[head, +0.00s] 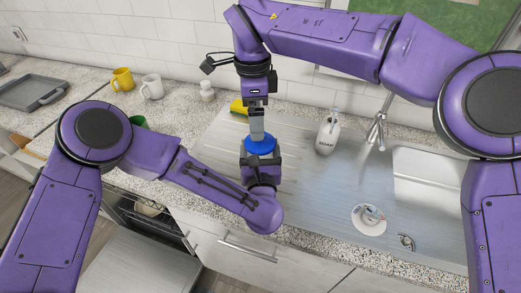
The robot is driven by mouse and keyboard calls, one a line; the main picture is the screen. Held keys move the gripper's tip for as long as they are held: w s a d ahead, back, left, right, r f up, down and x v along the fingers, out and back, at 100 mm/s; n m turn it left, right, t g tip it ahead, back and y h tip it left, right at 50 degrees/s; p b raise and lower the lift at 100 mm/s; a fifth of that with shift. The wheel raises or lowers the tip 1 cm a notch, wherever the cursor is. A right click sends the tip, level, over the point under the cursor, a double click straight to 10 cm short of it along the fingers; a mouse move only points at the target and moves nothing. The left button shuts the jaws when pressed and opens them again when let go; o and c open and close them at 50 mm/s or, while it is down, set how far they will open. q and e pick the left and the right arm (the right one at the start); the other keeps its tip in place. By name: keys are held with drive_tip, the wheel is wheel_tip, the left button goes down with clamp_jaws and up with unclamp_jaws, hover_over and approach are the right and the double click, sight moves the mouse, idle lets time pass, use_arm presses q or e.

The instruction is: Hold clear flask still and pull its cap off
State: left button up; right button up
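A round blue cap (261,145) shows on the metal drainboard side of the sink, between my two grippers. The clear flask's body cannot be made out; my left gripper and wrist cover the area below the cap. My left gripper (262,158) is directly below the cap, at the flask's place; its fingers are mostly hidden. My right gripper (257,128) points straight down from above, with its grey fingertips at the cap's top. I cannot tell whether either gripper is open or shut.
A yellow sponge (238,106), a small white bottle (207,90), a white mug (152,86) and a yellow mug (122,79) are behind. A grey tray (35,91) lies far left.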

use_arm(q)
drive_tip(key=shift+s+f, duration=0.1)
drive_tip(key=shift+f, duration=0.1)
drive_tip(key=shift+a, duration=0.1)
use_arm(e)
wheel_tip(320, 180, up, 5)
drive_tip(key=w+a+m+h, duration=0.1)
drive_tip(key=m, duration=0.3)
drive_tip(key=shift+m+g, duration=0.3)
drive_tip(key=f, duration=0.4)
drive_tip(key=d+f, duration=0.1)
drive_tip(key=f, duration=0.7)
drive_tip(key=shift+s+d, duration=0.3)
drive_tip(key=shift+s, duration=0.05)
use_arm(q)
drive_tip(key=shift+f, duration=0.1)
drive_tip(key=shift+s, duration=0.1)
use_arm(e)
drive_tip(key=c, duration=1)
drive_tip(key=shift+r, duration=0.1)
drive_tip(key=shift+r, duration=1)
